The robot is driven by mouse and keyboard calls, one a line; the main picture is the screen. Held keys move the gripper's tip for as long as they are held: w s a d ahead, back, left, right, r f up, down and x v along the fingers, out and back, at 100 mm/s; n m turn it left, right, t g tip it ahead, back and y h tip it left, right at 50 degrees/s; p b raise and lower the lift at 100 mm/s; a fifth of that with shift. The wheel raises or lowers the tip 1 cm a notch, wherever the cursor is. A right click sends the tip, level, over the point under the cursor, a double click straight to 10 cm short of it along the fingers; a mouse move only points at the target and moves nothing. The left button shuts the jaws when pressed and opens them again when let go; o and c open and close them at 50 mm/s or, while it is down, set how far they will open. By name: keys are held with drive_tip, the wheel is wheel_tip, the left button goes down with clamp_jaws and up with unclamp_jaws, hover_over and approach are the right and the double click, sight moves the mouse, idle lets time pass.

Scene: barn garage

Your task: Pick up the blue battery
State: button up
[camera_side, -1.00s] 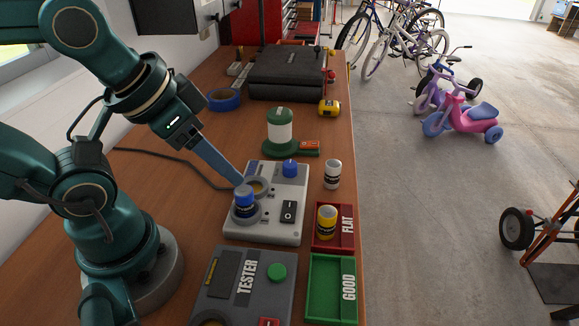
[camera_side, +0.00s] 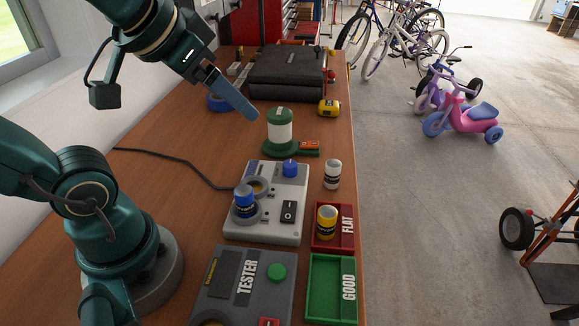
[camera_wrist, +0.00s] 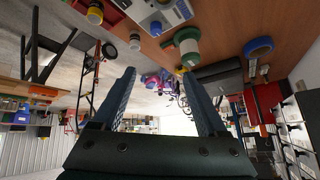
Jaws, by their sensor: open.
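The blue battery (camera_side: 244,201), with a dark lower label, stands upright in the near round socket of the light grey charger box (camera_side: 264,225). The other socket (camera_side: 258,187) of that box looks empty. My gripper (camera_side: 256,116) is open and empty, raised well above the bench, beyond the battery and near the green and white lantern (camera_side: 280,127). In the wrist view my two fingers (camera_wrist: 158,74) are spread apart with nothing between them. The charger's edge (camera_wrist: 174,12) shows at the top there, but I cannot make out the blue battery.
A white battery (camera_side: 333,175) stands right of the charger. A yellow battery (camera_side: 327,221) stands in the red FLAT tray (camera_side: 346,244). The green GOOD tray (camera_side: 330,313) is empty. A grey tester (camera_side: 221,298) is nearest. Blue tape (camera_side: 222,104) and a black case (camera_side: 287,75) lie behind.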

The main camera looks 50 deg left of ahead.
drive_tip(key=w+a+r+m+t, duration=0.3)
drive_tip(key=w+a+r+t, duration=0.15)
drive_tip(key=w, duration=0.35)
drive_tip(key=w+a+r+m+t, duration=0.3)
drive_tip(key=w+a+r+t, duration=0.15)
drive_tip(key=w+r, duration=0.2)
drive_tip(key=m+g+h, duration=0.9)
drive_tip(key=g+h, duration=0.4)
drive_tip(key=h, duration=0.2)
hover_over(236, 188)
wheel_tip(236, 188, down, 14)
drive_tip(key=f, duration=0.9)
drive_tip(key=a+f, duration=0.1)
drive_tip(key=f, duration=0.3)
drive_tip(key=shift+f, duration=0.35)
drive_tip(key=shift+w+d+f, duration=0.1)
drive_tip(key=shift+d+f, duration=0.1)
drive_tip(key=shift+f, duration=0.05)
drive_tip(key=shift+x, duration=2.4)
drive_tip(key=shift+c, duration=0.3)
